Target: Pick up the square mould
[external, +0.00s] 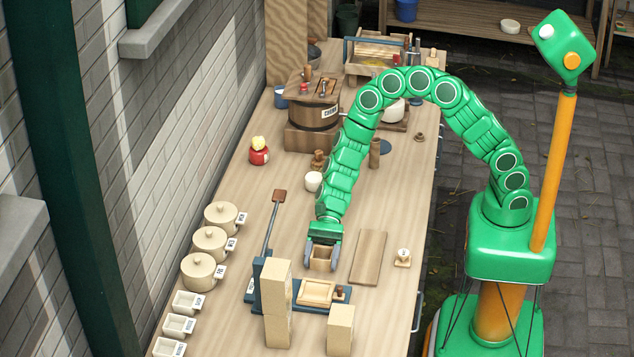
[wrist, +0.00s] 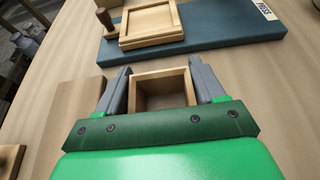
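The square mould, a small open-topped wooden box (external: 320,266), sits low over or on the worktop, left of a flat wooden board. My gripper (external: 322,260) points down around it, one grey finger on each side. In the wrist view the mould (wrist: 162,75) lies between the fingertips of my gripper (wrist: 160,72). The fingers lie close along its side walls, with a thin gap showing near the base of the left finger. Whether they press on the mould cannot be told. Part of the mould is hidden by the gripper body.
A blue press base (external: 312,305) with a square wooden frame (external: 317,292) stands just in front. Tall pale blocks (external: 277,300) stand beside it. The wooden board (external: 368,257) lies to the right. Lidded pots (external: 210,243) line the wall. A churn (external: 313,122) stands farther back.

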